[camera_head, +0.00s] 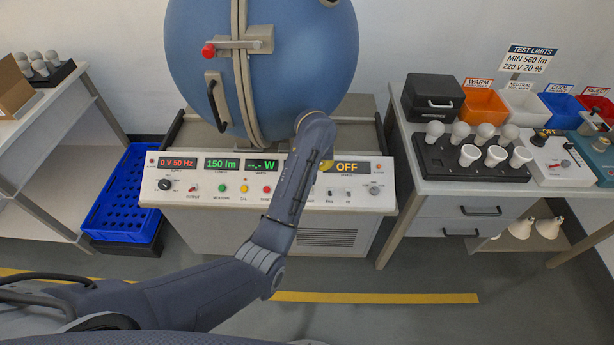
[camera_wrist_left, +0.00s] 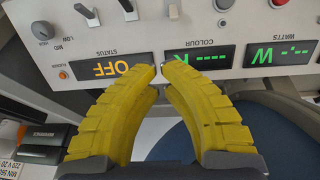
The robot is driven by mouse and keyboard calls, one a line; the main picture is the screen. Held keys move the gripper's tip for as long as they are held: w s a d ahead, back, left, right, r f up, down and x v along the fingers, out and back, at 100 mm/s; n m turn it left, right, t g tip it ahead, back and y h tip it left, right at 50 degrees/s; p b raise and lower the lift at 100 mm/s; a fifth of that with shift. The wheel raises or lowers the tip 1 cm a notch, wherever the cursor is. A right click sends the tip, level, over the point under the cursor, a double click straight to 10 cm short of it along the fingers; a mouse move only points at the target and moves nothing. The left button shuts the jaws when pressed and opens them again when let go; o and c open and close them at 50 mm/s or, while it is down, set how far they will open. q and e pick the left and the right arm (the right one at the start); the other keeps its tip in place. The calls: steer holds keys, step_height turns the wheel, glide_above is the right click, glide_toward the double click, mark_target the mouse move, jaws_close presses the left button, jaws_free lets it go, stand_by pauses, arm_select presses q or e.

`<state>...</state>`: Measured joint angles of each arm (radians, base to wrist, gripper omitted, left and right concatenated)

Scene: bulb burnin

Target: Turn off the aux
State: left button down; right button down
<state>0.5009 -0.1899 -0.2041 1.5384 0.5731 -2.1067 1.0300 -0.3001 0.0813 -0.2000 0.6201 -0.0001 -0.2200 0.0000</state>
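The white control panel (camera_head: 200,200) runs across the front of the cabinet under the blue sphere. Two small switches (camera_head: 339,193) show right of my arm; the label beside my arm is partly hidden, and I cannot read which control is the aux. In the head view, a yellow finger (camera_head: 326,165) shows beside that display. My right gripper is out of view.
The blue sphere (camera_head: 290,60) stands behind the panel. A knob (camera_head: 376,190) is at the panel's right end. A right-hand table (camera_head: 470,188) holds bulbs, bins and a tester. My left arm covers part of the panel.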

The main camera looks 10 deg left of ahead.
arm_select(q)
steer(key=shift+s+a+r+g+y, duration=0.3)
steer(key=shift+s+a+r+g, duration=0.2)
steer(key=shift+s+a+r, duration=0.4)
steer(key=shift+a+f, duration=0.1)
steer(key=shift+f, duration=0.05)
steer(key=shift+x, duration=5.05)
steer(key=shift+s+r+t, duration=0.25)
steer(key=shift+s+t, duration=0.25)
steer(key=shift+t, duration=0.5)
